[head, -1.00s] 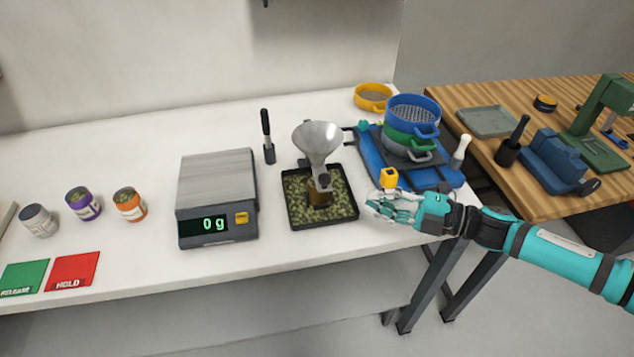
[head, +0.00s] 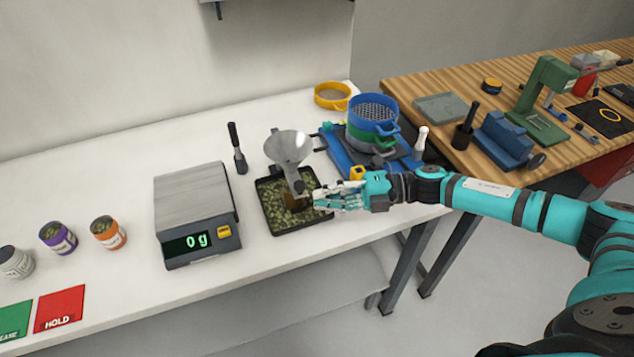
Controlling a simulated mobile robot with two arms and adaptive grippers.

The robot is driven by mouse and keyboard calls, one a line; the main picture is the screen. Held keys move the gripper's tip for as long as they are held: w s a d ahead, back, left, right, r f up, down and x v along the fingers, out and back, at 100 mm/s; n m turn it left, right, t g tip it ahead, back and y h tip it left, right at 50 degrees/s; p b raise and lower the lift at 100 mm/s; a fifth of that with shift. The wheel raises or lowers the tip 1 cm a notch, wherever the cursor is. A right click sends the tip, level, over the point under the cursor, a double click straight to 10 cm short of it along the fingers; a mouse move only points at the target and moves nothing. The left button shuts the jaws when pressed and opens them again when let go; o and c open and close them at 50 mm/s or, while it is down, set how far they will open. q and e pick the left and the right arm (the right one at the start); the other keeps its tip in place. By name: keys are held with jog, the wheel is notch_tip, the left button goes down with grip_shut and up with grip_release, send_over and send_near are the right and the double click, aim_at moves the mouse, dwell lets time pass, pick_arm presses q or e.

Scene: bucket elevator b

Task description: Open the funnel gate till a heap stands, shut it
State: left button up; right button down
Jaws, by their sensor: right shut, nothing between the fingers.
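The metal funnel (head: 287,146) stands above a black tray (head: 290,232) holding greenish granular material. Its spout points down into the tray, where a brownish patch shows beneath it. The gate on the spout is too small to make out clearly. My right gripper (head: 318,201) is shut and empty at the tray's right side, with its fingertips near the lower spout. I cannot tell whether they touch it. My left gripper is not in view.
A scale (head: 197,214) reading 0 g stands left of the tray. Stacked sieves (head: 372,115) on a blue base stand right behind the funnel. Several jars and a red HOLD card (head: 60,309) lie left.

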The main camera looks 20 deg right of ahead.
jog(key=shift+w+a+f, duration=0.15)
jog(key=shift+w+a, duration=0.15)
jog(key=shift+w, duration=0.3)
jog(key=shift+w+a+f, duration=0.1)
jog(key=shift+w+a, duration=0.15)
jog(key=shift+w, duration=0.3)
jog(key=shift+w+b, duration=0.5)
jog(key=shift+w, duration=0.5)
jog(key=shift+s, duration=0.1)
